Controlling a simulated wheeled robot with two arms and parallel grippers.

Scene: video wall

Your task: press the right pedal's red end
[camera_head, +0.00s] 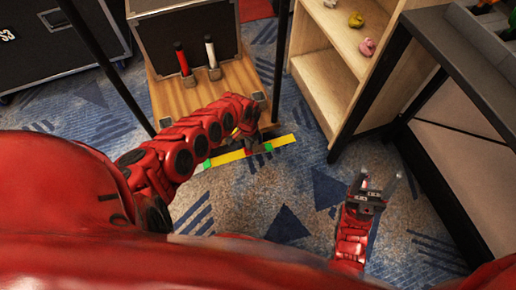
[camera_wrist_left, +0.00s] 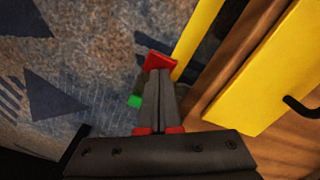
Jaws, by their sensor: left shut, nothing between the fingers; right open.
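A yellow strip (camera_head: 230,157) with green patches lies low at the foot of the wooden platform in the head view. My left gripper (camera_head: 253,143) reaches down over this strip with its fingers together and empty. In the left wrist view the shut left fingers (camera_wrist_left: 161,78) point at a red end piece (camera_wrist_left: 158,61), which shows right at their tips. Whether they touch it I cannot tell. A green piece (camera_wrist_left: 134,100) shows left of the fingers. My arm hides part of the pedals in the head view. My right gripper (camera_head: 379,178) is open and empty above the carpet.
The wooden platform (camera_head: 237,80) carries a red-topped lever (camera_head: 182,60), a white-topped lever (camera_head: 210,52) and a black case (camera_head: 185,30). A wooden shelf (camera_head: 330,50) and a dark table (camera_head: 465,50) stand at right. Blue carpet (camera_head: 290,190) lies open between my arms.

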